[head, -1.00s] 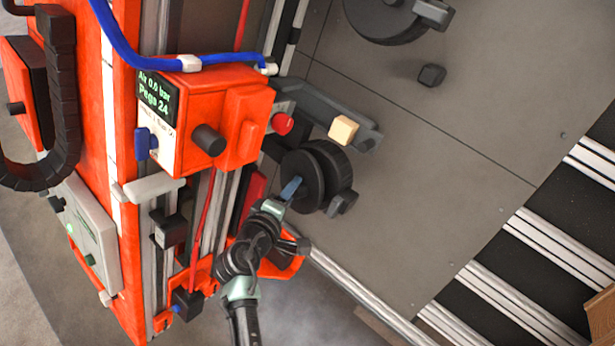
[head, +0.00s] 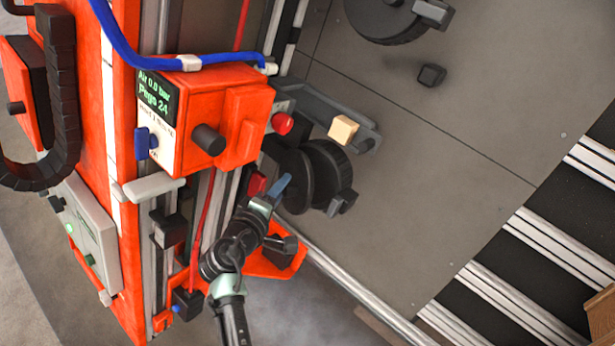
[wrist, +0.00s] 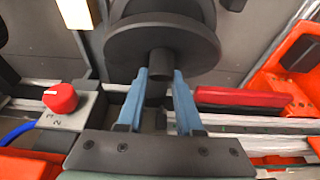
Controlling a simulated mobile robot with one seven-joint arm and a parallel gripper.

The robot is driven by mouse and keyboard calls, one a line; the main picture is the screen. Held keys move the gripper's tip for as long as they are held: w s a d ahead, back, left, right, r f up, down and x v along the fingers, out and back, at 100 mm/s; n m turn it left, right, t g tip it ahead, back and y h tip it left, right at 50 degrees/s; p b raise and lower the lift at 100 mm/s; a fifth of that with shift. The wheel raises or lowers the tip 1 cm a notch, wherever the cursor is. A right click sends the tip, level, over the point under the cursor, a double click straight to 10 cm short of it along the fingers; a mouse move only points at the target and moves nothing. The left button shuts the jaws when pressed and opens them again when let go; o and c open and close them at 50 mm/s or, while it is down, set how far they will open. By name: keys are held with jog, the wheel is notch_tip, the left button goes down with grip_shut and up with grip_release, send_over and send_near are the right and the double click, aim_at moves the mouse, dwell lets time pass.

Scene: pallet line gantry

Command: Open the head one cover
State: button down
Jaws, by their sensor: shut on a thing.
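The head one cover appears to be the dark round disc (head: 292,165) below the orange control box; it also shows in the wrist view (wrist: 130,45). A short dark knob (wrist: 160,62) sticks out of its face. My gripper (head: 279,186) is at the disc's near face. In the wrist view its blue fingers (wrist: 161,82) stand on either side of the knob and are shut on it. A second dark round body (head: 328,175) sits behind the disc, with a gap between them. The fingers partly hide the disc in the head view.
A red block (head: 256,184) is beside my gripper. A grey arm with a tan block (head: 343,129) reaches over the discs. Grey floor plates (head: 450,150) are open to the right.

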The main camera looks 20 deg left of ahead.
jog(key=shift+a+r, duration=0.15)
jog(key=shift+a, duration=0.15)
jog(key=shift+s+a+r, duration=0.15)
jog(key=shift+a+r, duration=0.05)
jog(key=shift+a, duration=0.7)
jog(key=c, duration=0.7)
grip_release()
jog(key=shift+d+f, duration=0.1)
jog(key=shift+s+a+r+p, duration=0.5)
jog(key=shift+s+r+p, duration=0.25)
jog(key=shift+s, duration=0.65)
jog(key=shift+s+a+r+p, duration=0.5)
jog(key=shift+s+r+p, duration=0.25)
jog(key=shift+s, duration=0.65)
jog(key=shift+s+a+r+p, duration=0.6)
jog(key=shift+s+r, duration=0.25)
jog(key=shift+s, duration=0.55)
jog(key=shift+d, duration=0.1)
